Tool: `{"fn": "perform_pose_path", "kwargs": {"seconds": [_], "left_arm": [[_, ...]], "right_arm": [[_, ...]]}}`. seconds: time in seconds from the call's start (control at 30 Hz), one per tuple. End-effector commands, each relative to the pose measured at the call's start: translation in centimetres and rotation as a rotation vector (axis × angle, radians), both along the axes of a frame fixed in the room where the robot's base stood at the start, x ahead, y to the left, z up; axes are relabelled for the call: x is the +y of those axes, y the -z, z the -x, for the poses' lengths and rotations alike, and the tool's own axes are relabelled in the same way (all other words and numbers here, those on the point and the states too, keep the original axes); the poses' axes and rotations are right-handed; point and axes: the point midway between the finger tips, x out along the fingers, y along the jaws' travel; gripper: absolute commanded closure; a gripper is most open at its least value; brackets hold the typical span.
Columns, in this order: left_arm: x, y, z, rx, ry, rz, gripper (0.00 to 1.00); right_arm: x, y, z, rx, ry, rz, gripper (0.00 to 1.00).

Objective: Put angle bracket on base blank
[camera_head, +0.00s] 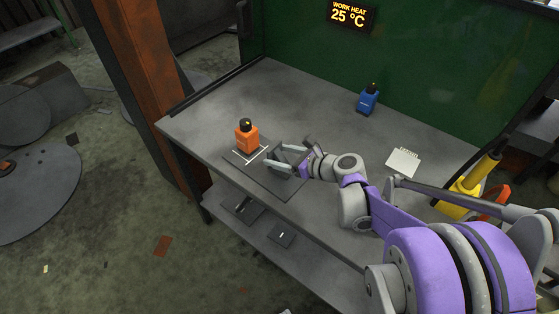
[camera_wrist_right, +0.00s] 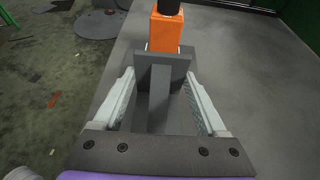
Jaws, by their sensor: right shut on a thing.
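My right gripper (camera_head: 279,159) reaches in from the right, low over the front of the workbench. In the right wrist view its pale fingers (camera_wrist_right: 160,78) are on either side of a grey angle bracket (camera_wrist_right: 177,66), with an upright plate and a rib running back from it. The gripper is shut on this bracket. The base blank (camera_head: 285,190) is a dark flat plate lying on the bench under the gripper. White lines mark its far left part. Whether the bracket touches the blank I cannot tell. My left gripper is not in view.
An orange bottle (camera_head: 246,138) with a black cap stands just beyond the bracket, close to the fingers. A blue bottle (camera_head: 367,101) stands at the back. A pale note (camera_head: 403,162) lies at right. The middle of the bench is clear. A lower shelf (camera_head: 262,229) holds dark plates.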

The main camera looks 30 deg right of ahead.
Motion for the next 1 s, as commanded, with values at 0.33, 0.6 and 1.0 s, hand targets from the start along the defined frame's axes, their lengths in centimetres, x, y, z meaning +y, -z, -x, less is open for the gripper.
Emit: {"fn": "perform_pose_path", "kwargs": {"seconds": [0.33, 0.6, 1.0], "left_arm": [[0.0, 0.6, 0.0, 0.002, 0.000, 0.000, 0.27], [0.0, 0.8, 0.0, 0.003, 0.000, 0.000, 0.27], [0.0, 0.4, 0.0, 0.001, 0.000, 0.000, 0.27]], "right_arm": [[0.0, 1.6, 0.0, -0.001, 0.000, -0.001, 1.00], [0.0, 2.0, 0.0, 0.000, 0.000, 0.000, 0.07], [-0.2, 1.4, 0.4, 0.000, 0.002, 0.000, 0.00]]}}
